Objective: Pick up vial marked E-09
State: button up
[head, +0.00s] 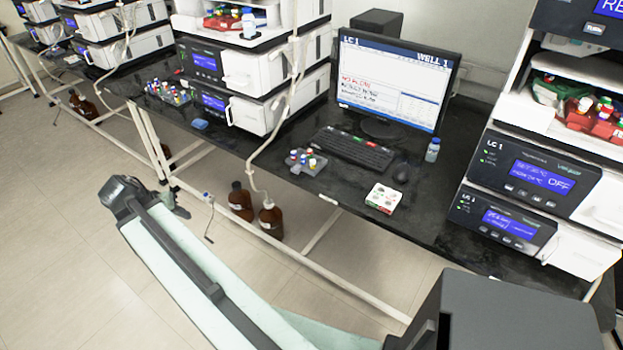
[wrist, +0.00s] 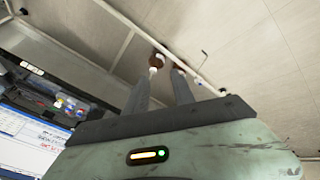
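No label reading E-09 is legible, so I cannot tell which vial it is. Small vials with coloured caps stand in a grey rack (head: 308,168) in front of the keyboard. More capped vials stand in a second rack (head: 167,93) farther left on the bench. My gripper (wrist: 160,84) shows in the wrist view with its two grey fingers apart and nothing between them. In the head view my arm reaches to the left over the floor, in front of the bench and apart from both racks.
Instrument stacks (head: 530,180) stand at both sides. Brown bottles (head: 271,222) stand on the floor under the bench. The floor is open at left.

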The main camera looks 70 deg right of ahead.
jog(key=s+d+f+m+g+h+b, duration=0.15)
jog(key=s+d+m, duration=0.35)
jog(key=d, duration=0.5)
jog(key=s+d+m+g+h+b, duration=0.2)
jog(key=s+d+m+b, duration=0.1)
jog(key=s+d, duration=0.55)
jog(key=m+g+h+b, duration=0.3)
jog(key=m, duration=0.2)
send_near(309, 168)
notch_tip(309, 168, up, 2)
jog(key=s+d, duration=0.2)
jog(key=shift+y, duration=0.25)
jog(key=b+x, duration=0.1)
jog(key=x, duration=0.1)
jog(key=b+x, duration=0.1)
jog(key=x, duration=0.2)
jog(key=b+x, duration=0.1)
jog(key=x, duration=0.1)
jog(key=shift+w+d+f, duration=0.25)
grip_shut()
